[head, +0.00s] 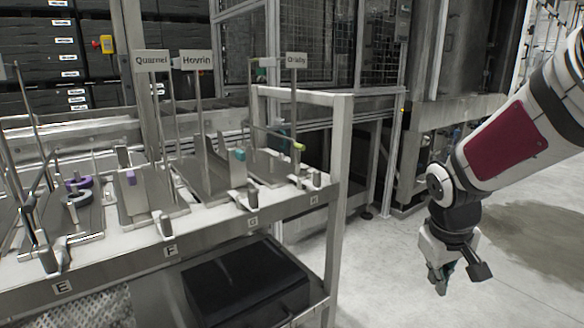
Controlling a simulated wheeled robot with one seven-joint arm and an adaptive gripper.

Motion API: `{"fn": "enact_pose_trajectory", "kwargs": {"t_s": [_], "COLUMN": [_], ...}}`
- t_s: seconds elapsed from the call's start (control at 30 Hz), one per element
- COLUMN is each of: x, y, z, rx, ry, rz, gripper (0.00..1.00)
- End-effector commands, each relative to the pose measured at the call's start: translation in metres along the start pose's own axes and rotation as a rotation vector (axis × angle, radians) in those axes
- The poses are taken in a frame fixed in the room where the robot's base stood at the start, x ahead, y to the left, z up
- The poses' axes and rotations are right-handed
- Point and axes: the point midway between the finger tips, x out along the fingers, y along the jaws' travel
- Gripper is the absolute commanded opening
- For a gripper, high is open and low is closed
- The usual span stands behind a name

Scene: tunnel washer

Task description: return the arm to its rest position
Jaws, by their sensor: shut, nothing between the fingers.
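My arm comes in from the right edge of the head view, a white link with a dark red panel. It bends down at a dark joint to my gripper (442,286), which hangs pointing downward over open floor. My gripper is shut and empty. It is to the right of the metal rack (290,208), clear of it, with a gap of floor between them.
The rack carries bays with signs reading Quarzel (152,61) and Hovrin (197,61), and posts that stick up. Purple (79,183) and grey rings (80,198) lie in the left bay. A black bin (245,285) sits below. A mesh cage (300,45) stands behind.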

Motion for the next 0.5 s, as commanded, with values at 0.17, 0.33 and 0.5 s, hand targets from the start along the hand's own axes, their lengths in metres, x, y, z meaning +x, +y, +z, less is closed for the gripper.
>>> {"fn": "enact_pose_trajectory", "kwargs": {"t_s": [0.17, 0.33, 0.5], "x": [-0.058, -0.099, -0.126], "y": [-0.019, -0.044, -0.069], "z": [0.056, 0.115, 0.172], "rx": [0.067, 0.122, 0.159], "ry": [-0.037, -0.080, -0.119], "rz": [-0.026, -0.072, -0.129], "gripper": [0.00, 0.00, 0.00]}}
